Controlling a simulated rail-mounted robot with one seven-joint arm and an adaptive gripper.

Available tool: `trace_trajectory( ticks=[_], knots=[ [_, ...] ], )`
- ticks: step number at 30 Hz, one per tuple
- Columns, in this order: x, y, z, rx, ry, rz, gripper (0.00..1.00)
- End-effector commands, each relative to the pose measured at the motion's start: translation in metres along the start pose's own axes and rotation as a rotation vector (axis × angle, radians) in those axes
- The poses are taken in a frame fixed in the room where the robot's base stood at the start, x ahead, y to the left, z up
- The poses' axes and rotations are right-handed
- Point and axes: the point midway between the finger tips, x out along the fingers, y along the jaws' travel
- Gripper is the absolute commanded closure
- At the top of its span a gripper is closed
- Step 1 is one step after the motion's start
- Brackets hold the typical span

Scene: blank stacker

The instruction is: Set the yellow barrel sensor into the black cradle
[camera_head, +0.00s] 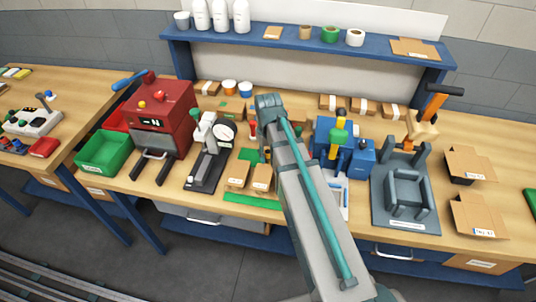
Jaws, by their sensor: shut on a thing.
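My arm rises from the bottom middle, and its upper end (270,104) stands in front of the bench. My gripper is not visible; I cannot make out its fingers or anything held in them. A small upright yellow piece with a green part (338,137) shows at the blue fixture, right of my arm; I cannot tell whether it is the barrel sensor. A dark grey cradle-shaped fixture (407,203) stands on a plate at the right; I cannot tell for sure that it is the black cradle. The bench just behind my arm is hidden.
A red machine (164,115) and a green bin (104,152) stand at the left. A gauge stand (208,165) is left of my arm. Open cardboard boxes (478,216) are at the right. A blue shelf (300,45) runs along the back. The bench is crowded.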

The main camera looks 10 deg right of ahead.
Motion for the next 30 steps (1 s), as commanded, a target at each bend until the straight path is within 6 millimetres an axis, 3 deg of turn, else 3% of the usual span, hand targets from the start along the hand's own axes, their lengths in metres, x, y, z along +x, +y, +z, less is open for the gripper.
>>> trace_trajectory(
  ticks=[2,3,8,21,30],
  knots=[
    [0.003,0.0,0.0,0.0,0.0,0.0,1.0],
    [0.003,0.0,0.0,0.0,0.0,0.0,0.68],
    [0.003,0.0,0.0,0.0,0.0,0.0,0.44],
    [-0.004,0.0,0.0,0.0,0.001,0.0,0.44],
    [-0.039,0.0,-0.002,0.0,0.003,0.0,0.44]
  ],
)
